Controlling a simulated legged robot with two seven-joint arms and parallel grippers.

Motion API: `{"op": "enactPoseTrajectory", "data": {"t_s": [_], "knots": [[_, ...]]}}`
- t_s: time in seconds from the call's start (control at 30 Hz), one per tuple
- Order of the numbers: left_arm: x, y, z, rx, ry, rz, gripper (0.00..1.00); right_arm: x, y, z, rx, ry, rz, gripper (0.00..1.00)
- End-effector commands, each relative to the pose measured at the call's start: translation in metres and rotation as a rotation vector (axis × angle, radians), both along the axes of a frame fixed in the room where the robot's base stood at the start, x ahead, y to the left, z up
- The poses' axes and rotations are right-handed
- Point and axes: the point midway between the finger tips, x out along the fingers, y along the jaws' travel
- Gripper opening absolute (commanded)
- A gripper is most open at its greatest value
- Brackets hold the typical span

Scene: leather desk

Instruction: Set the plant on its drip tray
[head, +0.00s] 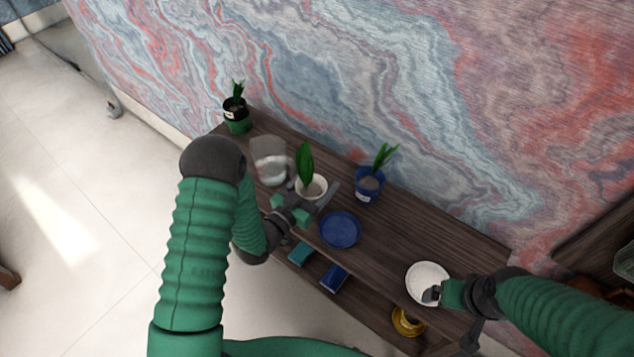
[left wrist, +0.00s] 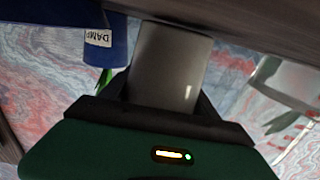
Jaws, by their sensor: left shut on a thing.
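In the left wrist view the pale pot (left wrist: 170,65) fills the space in front of my gripper. I cannot tell whether its base touches the wood. A blue saucer (head: 340,229) lies just in front and to the right of it. A white saucer (head: 427,278) lies further right. My right gripper (head: 433,293) is over the white saucer's front edge; its jaws are too small to read.
A blue pot (head: 369,187) with a plant stands right of the held pot; its label shows in the left wrist view (left wrist: 98,38).

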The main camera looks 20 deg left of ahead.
Motion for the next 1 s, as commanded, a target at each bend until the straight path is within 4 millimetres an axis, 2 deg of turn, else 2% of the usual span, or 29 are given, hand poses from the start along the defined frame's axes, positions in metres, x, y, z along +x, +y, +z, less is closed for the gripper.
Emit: {"op": "enactPoseTrajectory", "data": {"t_s": [0.3,0.33,0.37,0.4,0.73,0.87,1.0], "knots": [[0.000,0.003,-0.004,-0.003,-0.004,0.002,0.00,0.000,0.000,-0.003,0.000,0.000,0.000,0.91],[-0.001,0.003,-0.004,-0.002,-0.002,0.002,0.72,0.000,0.000,-0.002,0.000,0.000,0.000,0.91],[-0.001,0.003,-0.004,-0.001,-0.003,0.002,0.76,0.000,0.000,-0.002,0.000,0.000,0.000,0.91],[0.000,0.002,-0.004,-0.001,-0.002,0.002,0.79,0.000,0.000,-0.002,0.000,0.000,0.000,0.91],[-0.002,0.002,-0.002,0.000,-0.001,0.002,0.79,0.000,0.000,0.000,0.000,0.000,0.000,0.91],[-0.023,0.011,-0.004,-0.001,0.003,0.004,0.79,0.000,0.000,-0.003,0.000,0.000,0.000,0.91],[-0.058,0.024,-0.005,-0.002,0.004,0.005,0.79,0.000,0.000,-0.006,0.000,0.000,0.000,0.91]]}}
